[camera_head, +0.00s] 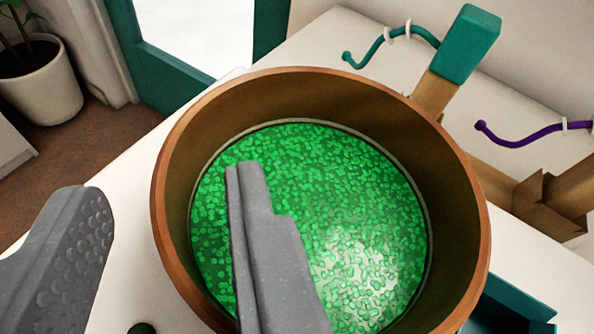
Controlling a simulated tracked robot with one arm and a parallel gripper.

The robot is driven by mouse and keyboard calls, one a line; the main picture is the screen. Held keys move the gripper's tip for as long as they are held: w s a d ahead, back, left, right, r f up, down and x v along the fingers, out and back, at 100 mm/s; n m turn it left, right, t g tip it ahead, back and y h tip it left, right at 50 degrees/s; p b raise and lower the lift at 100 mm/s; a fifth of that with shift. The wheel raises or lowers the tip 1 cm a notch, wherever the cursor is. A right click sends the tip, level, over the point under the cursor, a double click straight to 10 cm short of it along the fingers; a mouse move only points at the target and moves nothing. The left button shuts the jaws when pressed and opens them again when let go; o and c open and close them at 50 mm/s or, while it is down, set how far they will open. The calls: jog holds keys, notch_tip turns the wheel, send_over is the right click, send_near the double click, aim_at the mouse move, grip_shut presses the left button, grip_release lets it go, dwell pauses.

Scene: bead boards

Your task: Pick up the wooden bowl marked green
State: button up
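A round wooden bowl (455,190) fills the middle of the view, with a glittery green disc (345,190) as its inside floor. My gripper (165,190) is open, with its two grey fingers apart. The right finger reaches over the bowl's opening, in front of the green floor. The left finger is outside the bowl, to its left. The bowl's left wall lies between the fingers, and I cannot tell whether either finger touches it. The front of the bowl is cut off by the picture's lower edge.
The bowl stands on a white table (125,215). A teal-topped wooden post (465,45) and wooden blocks (555,200) stand behind and right. A teal wire (385,40) and purple wire (525,135) carry beads. A teal box (510,305) is close at lower right. A potted plant (40,85) stands far left.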

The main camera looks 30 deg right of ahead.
grip_shut()
jog(key=shift+r, duration=0.1)
